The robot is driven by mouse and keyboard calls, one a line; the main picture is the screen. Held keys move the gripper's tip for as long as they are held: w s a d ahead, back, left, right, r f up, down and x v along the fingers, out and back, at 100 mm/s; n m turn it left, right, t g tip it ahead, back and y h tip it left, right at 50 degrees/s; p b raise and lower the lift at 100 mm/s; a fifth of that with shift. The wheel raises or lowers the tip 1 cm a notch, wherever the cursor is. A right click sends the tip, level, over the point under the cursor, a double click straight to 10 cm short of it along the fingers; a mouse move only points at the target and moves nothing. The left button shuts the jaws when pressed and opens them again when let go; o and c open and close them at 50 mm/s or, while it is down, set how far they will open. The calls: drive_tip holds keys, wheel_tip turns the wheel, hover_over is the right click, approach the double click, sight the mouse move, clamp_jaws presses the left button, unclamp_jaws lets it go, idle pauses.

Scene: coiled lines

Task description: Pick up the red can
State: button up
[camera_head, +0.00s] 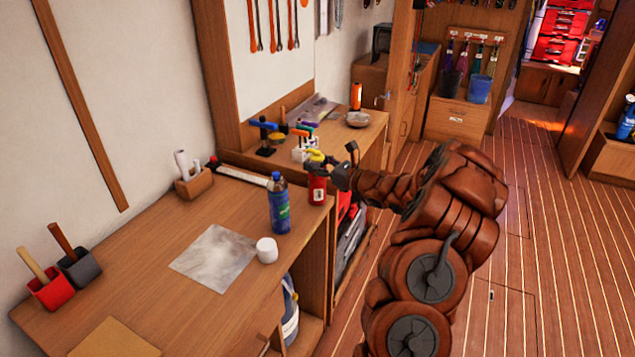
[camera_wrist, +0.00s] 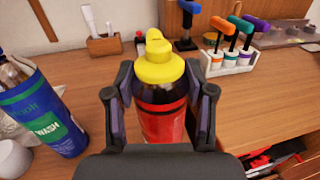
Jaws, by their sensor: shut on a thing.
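The red can (camera_head: 317,189) has a dark neck and a yellow cap and is upright at the right edge of the wooden workbench. In the wrist view the red can (camera_wrist: 163,122) sits between the two dark fingers of my gripper (camera_wrist: 158,88), one on each side. My gripper (camera_head: 328,172) is shut on it, coming from the right in the head view. The can's lower part is hidden by my gripper in the wrist view. I cannot tell whether its base touches the bench.
A blue wash bottle (camera_head: 279,206) and a white cup (camera_head: 267,250) stand left of the can. A white rack of coloured-handled tools (camera_wrist: 232,57) stands farther back. The bench (camera_head: 150,235) has bare wood at its middle left.

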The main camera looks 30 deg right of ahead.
clamp_jaws()
idle(0.4)
